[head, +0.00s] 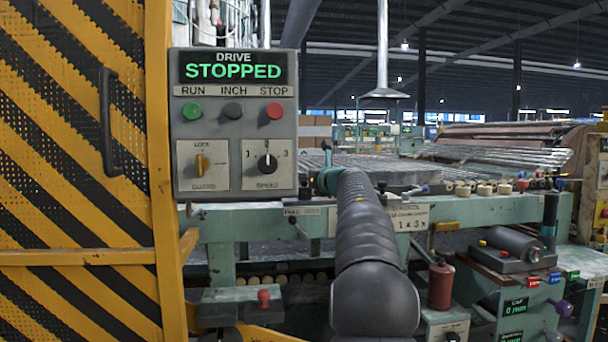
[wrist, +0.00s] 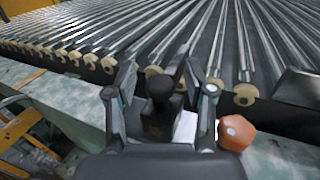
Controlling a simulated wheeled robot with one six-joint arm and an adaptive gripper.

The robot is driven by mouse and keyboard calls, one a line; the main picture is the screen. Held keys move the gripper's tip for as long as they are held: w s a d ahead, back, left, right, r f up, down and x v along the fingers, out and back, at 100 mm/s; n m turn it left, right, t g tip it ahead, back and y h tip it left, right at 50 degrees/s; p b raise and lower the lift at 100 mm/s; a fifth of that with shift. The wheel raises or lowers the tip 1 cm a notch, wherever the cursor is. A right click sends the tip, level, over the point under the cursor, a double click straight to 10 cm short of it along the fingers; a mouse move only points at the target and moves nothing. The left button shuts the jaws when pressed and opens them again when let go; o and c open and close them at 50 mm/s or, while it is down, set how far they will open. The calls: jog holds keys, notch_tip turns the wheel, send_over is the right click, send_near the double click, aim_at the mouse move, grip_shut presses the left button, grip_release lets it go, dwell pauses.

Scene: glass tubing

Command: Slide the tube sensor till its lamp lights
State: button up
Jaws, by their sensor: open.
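In the wrist view my gripper (wrist: 166,88) is open, its two fingers apart on either side of a dark upright knob-like part (wrist: 160,92). This part looks like the tube sensor, but I cannot be sure. I cannot tell whether the fingers touch it. A white block (wrist: 185,127) sits beside its base. An orange faceted piece (wrist: 235,132) lies just right of the right finger; I cannot tell whether it is the lamp. In the head view my arm reaches to the bench edge and hides most of the gripper, and the sensor cannot be made out.
Glass tubes (wrist: 262,45) lie side by side on pale rollers (wrist: 243,95) just beyond the gripper. A control box (head: 235,122) reading STOPPED stands left of my arm. A striped yellow guard (head: 75,150) fills the left. A red canister (head: 441,285) stands right of my arm.

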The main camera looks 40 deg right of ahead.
grip_shut()
jog(key=shift+w+a, duration=0.25)
jog(key=shift+a, duration=0.3)
grip_release()
jog(key=shift+s, duration=0.1)
jog(key=s, duration=1.1)
jog(key=shift+s+a, duration=0.35)
jog(key=shift+s, duration=0.05)
